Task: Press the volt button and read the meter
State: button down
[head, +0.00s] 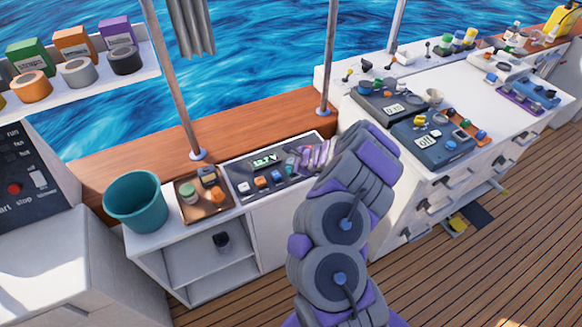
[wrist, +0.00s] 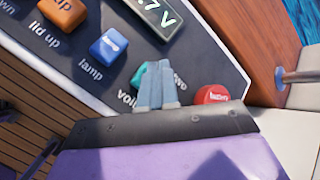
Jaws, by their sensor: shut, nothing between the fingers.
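The control panel (head: 247,179) stands by the rail. Its meter (head: 265,160) is lit green and reads 12.7 V in the head view; the wrist view shows only the end of the reading on the meter (wrist: 156,12). The teal volt button (wrist: 140,74) is partly hidden behind my gripper (wrist: 157,68), and its label is partly covered. My gripper's fingers are shut and empty, with their tips over or against this button; I cannot tell how far it is pressed. In the head view my gripper (head: 312,156) is at the panel's right part.
In the wrist view, a red battery button (wrist: 211,95) lies right of the fingers, a blue lamp button (wrist: 108,46) and an orange lid up button (wrist: 62,12) to the left. A tray (head: 203,209) and a teal bucket (head: 136,203) stand left of the panel.

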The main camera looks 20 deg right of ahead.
jog(key=shift+r, duration=0.2)
jog(key=shift+r+p, duration=1.7)
jog(key=shift+r, duration=0.75)
